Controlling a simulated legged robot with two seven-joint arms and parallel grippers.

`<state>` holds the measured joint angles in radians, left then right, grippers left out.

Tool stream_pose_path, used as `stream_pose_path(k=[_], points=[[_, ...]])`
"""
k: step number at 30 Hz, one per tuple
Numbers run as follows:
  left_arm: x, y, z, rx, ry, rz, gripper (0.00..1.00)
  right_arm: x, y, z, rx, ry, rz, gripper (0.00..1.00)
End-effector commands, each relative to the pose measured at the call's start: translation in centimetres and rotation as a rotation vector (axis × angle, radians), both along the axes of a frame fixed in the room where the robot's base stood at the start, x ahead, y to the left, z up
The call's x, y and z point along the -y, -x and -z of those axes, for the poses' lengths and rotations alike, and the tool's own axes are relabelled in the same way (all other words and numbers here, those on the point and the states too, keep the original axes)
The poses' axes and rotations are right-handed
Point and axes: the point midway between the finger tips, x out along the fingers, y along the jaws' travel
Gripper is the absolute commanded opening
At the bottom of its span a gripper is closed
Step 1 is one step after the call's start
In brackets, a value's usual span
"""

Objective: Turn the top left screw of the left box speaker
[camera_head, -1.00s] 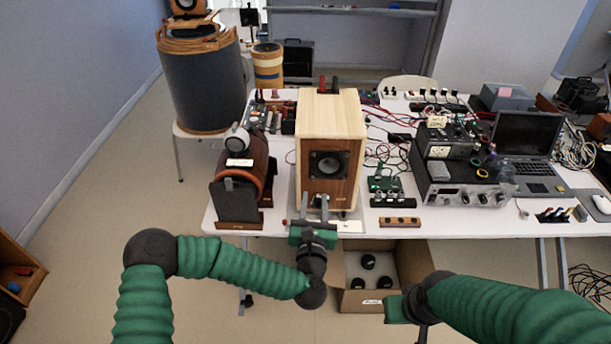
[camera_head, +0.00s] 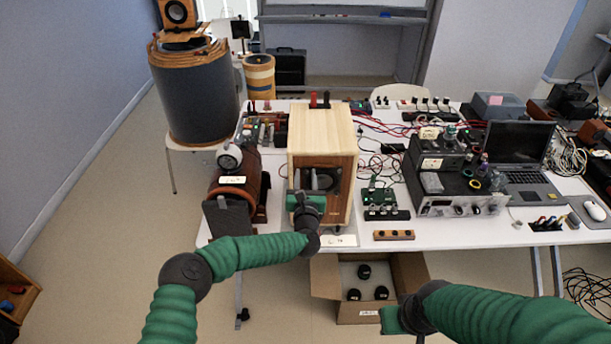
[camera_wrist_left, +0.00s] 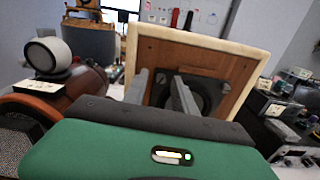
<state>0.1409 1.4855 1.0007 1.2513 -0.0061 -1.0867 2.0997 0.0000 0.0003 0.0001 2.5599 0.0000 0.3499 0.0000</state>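The box speaker (camera_head: 322,125) is a pale wooden cube with a darker brown front panel, standing at the front of the white table. In the left wrist view its front panel (camera_wrist_left: 235,78) and round dark driver (camera_wrist_left: 208,92) show. My left gripper (camera_head: 314,182) is in front of the panel and covers much of the driver in the head view. Its two grey fingers (camera_wrist_left: 161,82) are apart with nothing seen between them; contact with the panel cannot be told. My right gripper (camera_head: 392,320) is low at the right, fingers unclear.
A brown rounded device (camera_head: 240,190) stands close left of the speaker. A green circuit board (camera_head: 378,196) and stacked electronics (camera_head: 450,190) are at its right. A cardboard box (camera_head: 340,310) with black round parts sits below the table edge.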

Motion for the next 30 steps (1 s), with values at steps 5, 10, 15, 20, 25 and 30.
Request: stream_pose_path(k=[5,10,15,20,25,30], points=[[-0.04,-0.11,-0.06,0.001,0.000,0.000,0.34,0.01,0.00,-0.01,0.000,0.000,0.000,0.00],[-0.05,-0.15,-0.03,0.001,-0.001,-0.001,0.20,0.01,0.00,0.00,0.000,0.000,0.000,0.00],[-0.03,-0.11,-0.04,0.001,-0.001,0.000,0.00,0.00,0.00,0.00,0.000,0.000,0.000,0.00],[-0.03,-0.08,-0.04,0.001,-0.001,0.000,0.00,0.00,0.00,0.00,0.000,0.000,0.000,0.00],[-0.03,-0.06,-0.01,0.001,-0.004,0.000,0.00,0.00,0.01,0.06,0.000,0.000,0.000,0.00],[0.01,-0.04,0.09,0.001,-0.036,0.000,0.00,0.00,0.00,0.47,0.000,0.000,0.000,0.00]])
